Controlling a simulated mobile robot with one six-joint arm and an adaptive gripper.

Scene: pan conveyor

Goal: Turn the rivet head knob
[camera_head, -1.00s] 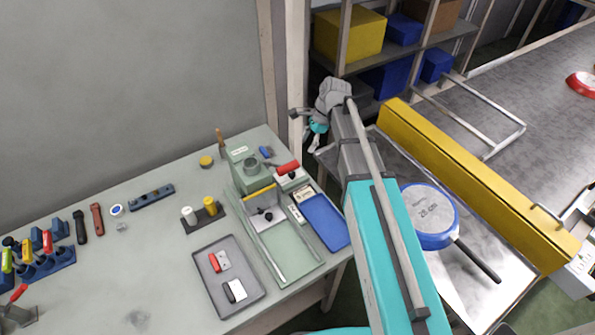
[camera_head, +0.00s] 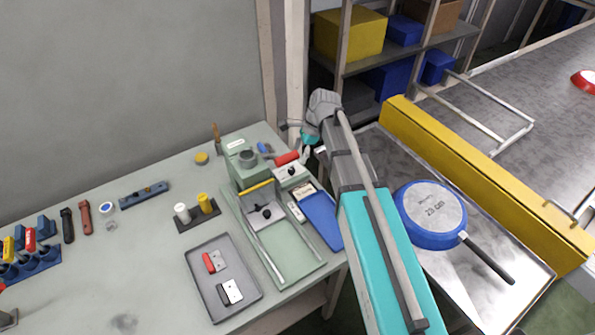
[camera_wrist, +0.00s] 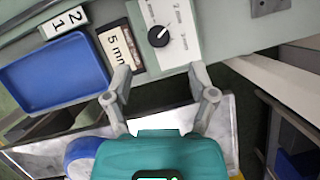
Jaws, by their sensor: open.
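The rivet head knob is a small black dial (camera_wrist: 158,37) on a pale panel marked with mm settings; in the head view the knob (camera_head: 291,171) sits at the front right of the green bench machine (camera_head: 250,175). In the wrist view its white pointer is turned toward the upper right. My gripper (camera_wrist: 161,78) is open and empty, its two fingers spread below the panel, with the knob ahead between them and apart from both. In the head view my gripper (camera_head: 306,148) is beside the machine's right side, close to the knob and the red handle (camera_head: 287,158).
A blue tray (camera_head: 322,220) lies right of the machine; a "5 mm" plate (camera_wrist: 118,45) adjoins the panel. A grey tray (camera_head: 205,290) holds small parts. A blue-rimmed pan (camera_head: 432,212) lies on the metal table, beside the yellow conveyor barrier (camera_head: 480,180).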

